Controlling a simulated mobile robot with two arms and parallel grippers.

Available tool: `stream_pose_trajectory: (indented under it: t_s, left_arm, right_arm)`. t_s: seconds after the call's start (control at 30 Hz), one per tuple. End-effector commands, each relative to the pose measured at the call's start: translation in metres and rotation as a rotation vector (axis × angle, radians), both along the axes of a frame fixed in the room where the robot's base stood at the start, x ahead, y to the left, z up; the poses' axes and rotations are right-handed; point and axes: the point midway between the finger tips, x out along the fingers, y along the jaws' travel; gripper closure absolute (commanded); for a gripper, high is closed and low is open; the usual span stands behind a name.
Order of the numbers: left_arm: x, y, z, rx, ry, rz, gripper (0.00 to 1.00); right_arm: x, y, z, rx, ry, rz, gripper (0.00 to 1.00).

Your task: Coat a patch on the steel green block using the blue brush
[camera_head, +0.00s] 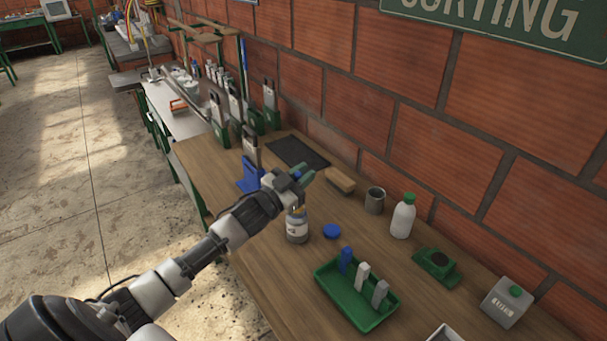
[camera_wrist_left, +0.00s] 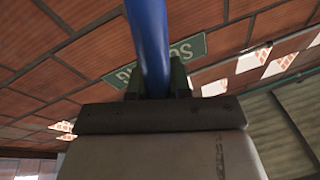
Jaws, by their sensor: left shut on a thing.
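My left gripper (camera_head: 298,178) is shut on the blue brush (camera_wrist_left: 150,45), whose smooth blue handle rises between the fingers in the left wrist view. In the head view the gripper hangs just above a labelled jar (camera_head: 297,229); the brush's bristles are hidden, and I cannot tell whether they are inside the jar. A blue lid (camera_head: 332,231) lies beside the jar. Steel pieces with green bases, one of them here (camera_head: 270,105), stand towards the back of the bench; I cannot tell which is the steel green block. My right gripper is out of view.
A green tray (camera_head: 325,287) holds blue, white and grey upright pieces. A blue-based stand (camera_head: 247,179) is behind the gripper. A grey cup (camera_head: 375,200), white bottle (camera_head: 403,216), brown block (camera_head: 341,180) and black mat (camera_head: 298,151) line the brick wall side.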

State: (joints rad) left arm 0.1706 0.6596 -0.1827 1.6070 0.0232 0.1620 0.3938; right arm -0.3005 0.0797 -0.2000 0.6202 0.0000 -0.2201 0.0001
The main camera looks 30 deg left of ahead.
Motion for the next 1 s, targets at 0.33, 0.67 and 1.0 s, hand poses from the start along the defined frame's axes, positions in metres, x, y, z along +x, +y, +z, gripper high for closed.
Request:
stream_pose_trajectory:
  t_s: [0.33, 0.67, 1.0]
  left_arm:
    - [0.0, 0.0, 0.033, 0.001, -0.003, 0.0, 1.0]
    - [0.0, 0.0, 0.06, 0.001, -0.004, -0.001, 1.0]
    - [0.0, 0.0, 0.067, 0.0, -0.003, -0.001, 1.0]
  right_arm:
    - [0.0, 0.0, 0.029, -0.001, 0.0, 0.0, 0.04]
    - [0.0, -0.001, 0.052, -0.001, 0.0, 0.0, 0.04]
    - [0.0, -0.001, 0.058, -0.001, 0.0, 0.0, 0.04]
